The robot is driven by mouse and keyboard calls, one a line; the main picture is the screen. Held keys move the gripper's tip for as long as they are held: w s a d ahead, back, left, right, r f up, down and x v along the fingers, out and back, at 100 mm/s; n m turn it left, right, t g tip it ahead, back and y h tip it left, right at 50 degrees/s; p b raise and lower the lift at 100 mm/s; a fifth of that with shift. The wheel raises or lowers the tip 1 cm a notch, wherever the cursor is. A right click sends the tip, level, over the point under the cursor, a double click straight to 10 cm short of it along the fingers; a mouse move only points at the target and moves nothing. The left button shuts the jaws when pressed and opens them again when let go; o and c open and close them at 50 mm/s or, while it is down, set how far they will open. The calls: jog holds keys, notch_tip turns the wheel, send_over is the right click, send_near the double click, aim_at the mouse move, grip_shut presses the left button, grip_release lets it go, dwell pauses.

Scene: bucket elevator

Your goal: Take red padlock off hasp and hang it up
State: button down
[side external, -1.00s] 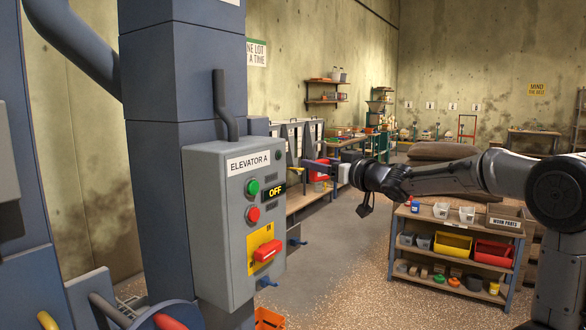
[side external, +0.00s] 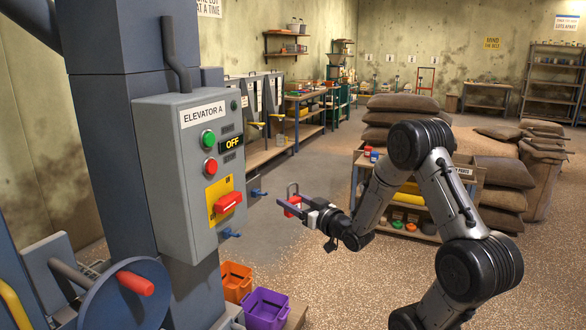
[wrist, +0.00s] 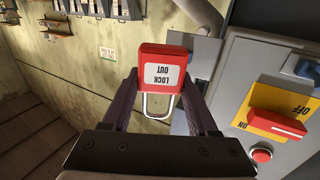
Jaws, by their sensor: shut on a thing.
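My gripper (side external: 290,206) is shut on the red padlock (side external: 294,205), holding it in the air to the right of the grey Elevator A box (side external: 176,205). In the wrist view the padlock (wrist: 165,62) sits between both fingers, its white "LOCK OUT" label upside down. Its metal shackle (wrist: 147,112) points toward the gripper's palm; in the side external view it stands up above the body. The padlock is clear of the box. The red switch handle (side external: 228,201) on its yellow plate shows no padlock on it. I cannot make out the hasp clearly.
Blue hook-like fittings (side external: 257,192) (side external: 231,233) stick out of the box's right side. A shelf cart (side external: 405,205) stands behind my arm. Air around the padlock is free.

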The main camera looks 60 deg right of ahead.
notch_tip(320, 180, down, 2)
jog(key=shift+w+f, duration=0.1)
jog(key=shift+f, duration=0.05)
jog(key=shift+w, duration=2.75)
jog(key=shift+w, duration=0.3)
jog(key=w, duration=0.3)
jog(key=shift+a, duration=0.1)
